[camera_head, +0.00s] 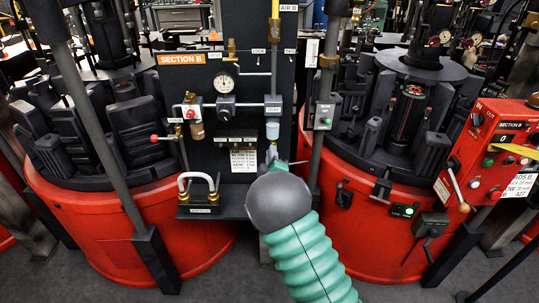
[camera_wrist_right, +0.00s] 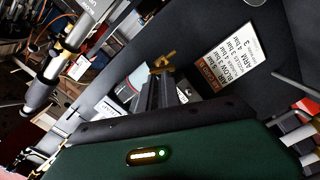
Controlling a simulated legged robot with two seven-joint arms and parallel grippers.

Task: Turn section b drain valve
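The orange SECTION B sign (camera_head: 182,58) marks the dark panel in the head view. A regulator row with a round gauge (camera_head: 224,82) and a clear bowl (camera_head: 272,130) hangs on it. My right gripper (camera_head: 272,153) is at the panel just below that bowl, mostly hidden behind my grey wrist. In the right wrist view, a small brass valve-like fitting (camera_wrist_right: 163,63) is just beyond the dark fingers of my right gripper (camera_wrist_right: 158,88). I cannot tell whether they touch it, or the finger gap. My left gripper is not in view.
A white printed label (camera_head: 244,161) is on the panel left of my gripper; a label also shows in the wrist view (camera_wrist_right: 230,55). Red rotary moulds (camera_head: 190,245) stand on both sides. A red control box (camera_head: 490,150) is at the right.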

